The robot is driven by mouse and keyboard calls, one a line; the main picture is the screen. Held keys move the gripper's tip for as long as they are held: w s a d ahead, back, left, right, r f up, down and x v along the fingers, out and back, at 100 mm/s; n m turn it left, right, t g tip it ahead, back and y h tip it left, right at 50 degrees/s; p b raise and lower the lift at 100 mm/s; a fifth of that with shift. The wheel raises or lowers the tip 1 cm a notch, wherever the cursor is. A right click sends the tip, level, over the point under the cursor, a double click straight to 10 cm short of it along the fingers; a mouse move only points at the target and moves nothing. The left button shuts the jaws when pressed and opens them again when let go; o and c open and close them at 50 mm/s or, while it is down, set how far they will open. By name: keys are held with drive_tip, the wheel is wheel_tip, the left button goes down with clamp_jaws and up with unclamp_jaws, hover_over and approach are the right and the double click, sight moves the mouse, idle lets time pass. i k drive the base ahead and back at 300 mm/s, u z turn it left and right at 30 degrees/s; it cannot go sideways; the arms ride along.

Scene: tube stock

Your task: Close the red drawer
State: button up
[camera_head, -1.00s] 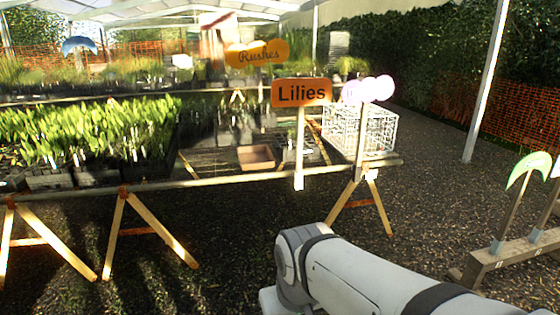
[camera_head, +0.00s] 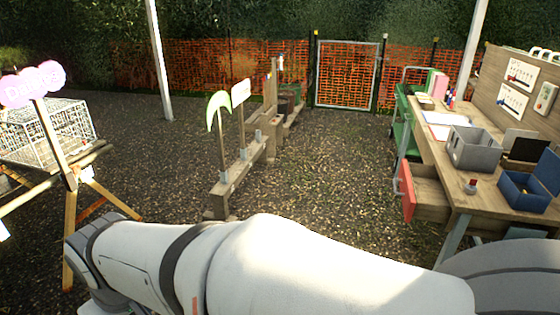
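The red drawer (camera_head: 407,192) is under the top of a wooden workbench (camera_head: 458,190) at the right. It is pulled open, with its red front sticking out to the left of the bench and a pale handle on it. Part of its wooden side shows. My white arm crosses the bottom of the view, to the left of and nearer than the drawer. My gripper is not in view.
A grey bin (camera_head: 473,150), a blue box (camera_head: 527,190) and a small red-topped item stand on the bench. A wooden sign rack (camera_head: 236,172) stands mid-left and a trestle table with a wire crate (camera_head: 48,132) at far left. Gravel between the rack and bench is clear.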

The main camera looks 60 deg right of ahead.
sight(425, 197)
drive_tip(key=z, duration=3)
drive_tip(key=i, duration=1)
drive_tip(key=u, duration=0.2)
drive_tip(key=k, duration=0.3)
drive_tip(key=z, duration=0.55)
drive_tip(key=i, duration=1.35)
drive_tip(key=u, duration=0.5)
